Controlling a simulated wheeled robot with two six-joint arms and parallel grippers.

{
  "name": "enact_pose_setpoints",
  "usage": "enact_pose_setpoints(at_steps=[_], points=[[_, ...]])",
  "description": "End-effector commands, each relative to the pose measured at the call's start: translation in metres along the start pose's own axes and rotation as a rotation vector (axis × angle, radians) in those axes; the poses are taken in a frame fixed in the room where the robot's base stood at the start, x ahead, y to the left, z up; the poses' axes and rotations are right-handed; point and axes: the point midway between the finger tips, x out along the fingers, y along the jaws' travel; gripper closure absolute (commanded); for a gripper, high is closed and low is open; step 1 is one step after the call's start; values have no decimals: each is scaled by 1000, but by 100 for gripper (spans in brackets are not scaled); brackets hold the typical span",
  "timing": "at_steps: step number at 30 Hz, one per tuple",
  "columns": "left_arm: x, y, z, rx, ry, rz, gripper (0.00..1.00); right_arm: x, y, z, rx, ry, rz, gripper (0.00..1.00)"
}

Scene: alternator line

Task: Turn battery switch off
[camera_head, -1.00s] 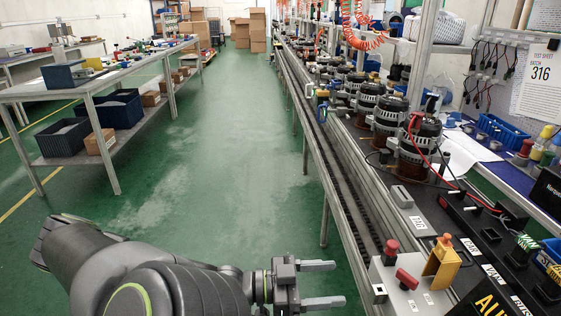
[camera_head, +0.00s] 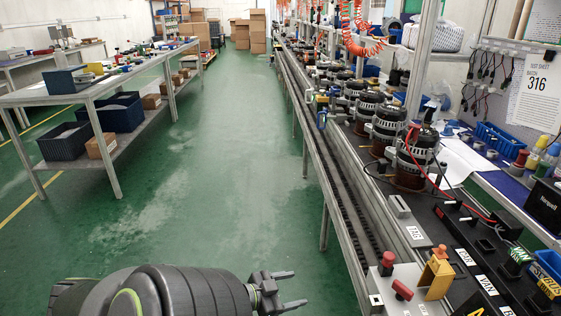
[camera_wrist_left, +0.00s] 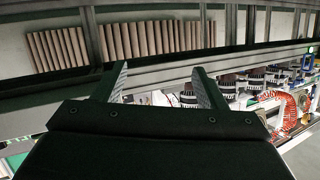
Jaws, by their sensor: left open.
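A light grey control box (camera_head: 400,303) stands at the lower right of the head view. My right gripper is not in view.
Alternators (camera_head: 411,160) stand along the line beyond the box. A red cable (camera_head: 462,205) runs over the black panel beside it. Green floor (camera_head: 200,220) is clear to the left.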

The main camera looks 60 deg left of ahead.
Motion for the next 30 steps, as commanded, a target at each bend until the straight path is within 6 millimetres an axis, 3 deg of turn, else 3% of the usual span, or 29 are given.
enact_pose_setpoints(at_steps=[10, 23, 30], points=[[0, -12, 51, 0, -121, -72, 35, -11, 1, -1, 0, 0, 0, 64], [-1, -13, 61, -1, -145, -83, 35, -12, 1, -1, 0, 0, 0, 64], [-1, -13, 61, -1, -144, -82, 65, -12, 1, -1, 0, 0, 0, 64]])
